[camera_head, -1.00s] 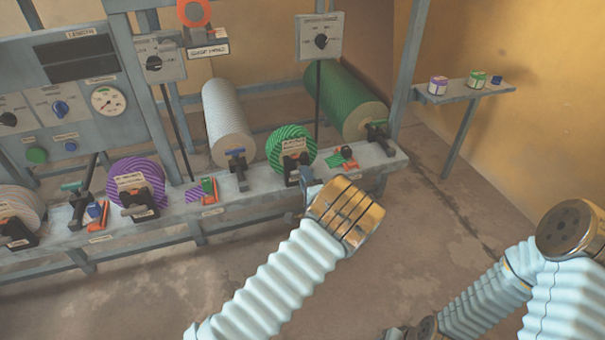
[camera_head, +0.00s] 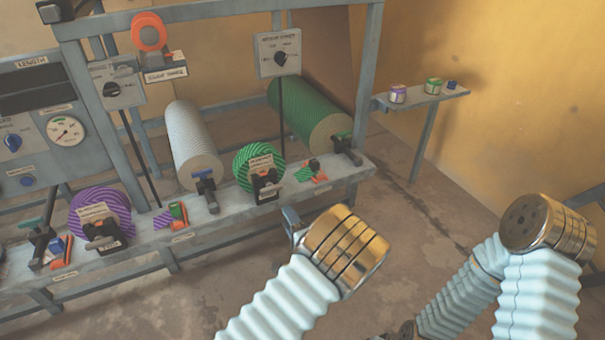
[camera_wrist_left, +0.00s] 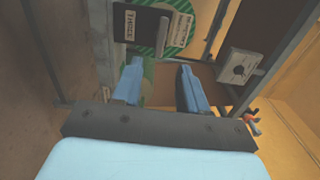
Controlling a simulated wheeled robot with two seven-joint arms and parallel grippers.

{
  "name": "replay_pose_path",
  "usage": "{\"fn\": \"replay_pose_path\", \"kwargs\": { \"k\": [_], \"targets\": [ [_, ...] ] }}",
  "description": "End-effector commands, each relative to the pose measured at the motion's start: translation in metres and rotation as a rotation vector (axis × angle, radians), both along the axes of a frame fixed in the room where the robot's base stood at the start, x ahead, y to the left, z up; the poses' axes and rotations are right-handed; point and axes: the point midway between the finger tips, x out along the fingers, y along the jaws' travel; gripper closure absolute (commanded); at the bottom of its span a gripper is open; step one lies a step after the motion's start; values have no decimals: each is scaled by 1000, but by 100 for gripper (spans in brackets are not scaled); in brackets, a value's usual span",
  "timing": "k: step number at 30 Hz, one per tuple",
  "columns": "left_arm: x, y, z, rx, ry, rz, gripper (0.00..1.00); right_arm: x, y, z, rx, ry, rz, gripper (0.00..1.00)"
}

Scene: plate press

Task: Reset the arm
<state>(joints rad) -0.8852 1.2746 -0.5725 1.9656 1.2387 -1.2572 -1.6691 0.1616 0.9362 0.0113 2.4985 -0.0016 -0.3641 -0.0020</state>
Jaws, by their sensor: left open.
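My left arm comes in from the bottom, its ribbed sleeve ending in a gold wrist. Its gripper (camera_head: 291,218) shows only partly in the head view, in front of the rack's edge. In the left wrist view the two blue fingers (camera_wrist_left: 160,82) are apart with nothing between them. Beyond them is the green striped roll (camera_wrist_left: 183,30), which also shows in the head view (camera_head: 252,160), apart from the fingers. My right arm is at the right, with its gold joint (camera_head: 545,225) raised; its gripper fingers are not visible.
The metal rack (camera_head: 225,222) holds a purple striped roll (camera_head: 98,205), a white roll (camera_head: 190,140) and a large green roll (camera_head: 310,110). A small wall shelf (camera_head: 425,96) carries small pots. Open floor (camera_head: 400,215) lies between the rack and my right arm.

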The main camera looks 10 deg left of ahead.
Motion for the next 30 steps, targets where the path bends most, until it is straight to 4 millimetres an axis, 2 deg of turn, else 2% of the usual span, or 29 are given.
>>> {"fn": "replay_pose_path", "kwargs": {
  "k": [3,5,8,9,11,12,13,15,16,18,22,25,30],
  "targets": [
    [0,2,-3,-10,6,-1,57,0,0,0,0,0,0,57],
    [-1,8,-13,-50,27,-3,57,0,0,0,0,0,0,57],
    [-8,28,-53,-222,107,-11,57,0,0,1,0,0,0,57],
    [-17,37,-78,-336,157,-6,57,0,0,1,0,1,0,57],
    [-38,48,-118,-552,246,20,57,0,1,2,1,0,1,57],
    [-58,51,-144,-720,309,58,57,0,1,3,1,0,1,57],
    [-76,51,-162,-852,357,96,57,0,1,3,1,0,1,57],
    [-122,44,-191,-1151,463,215,57,-1,1,4,2,1,2,57],
    [-142,39,-198,-1265,506,273,57,-1,1,5,2,1,3,57],
    [-185,25,-205,-1491,594,411,57,-1,2,5,2,2,3,57],
    [-241,6,-196,-1744,712,629,57,-1,2,6,3,2,3,57],
    [-262,-2,-189,-1826,760,723,57,-1,2,6,3,1,4,57],
    [-267,-3,-187,-1843,771,745,57,-1,2,6,3,1,4,57]
  ]
}}
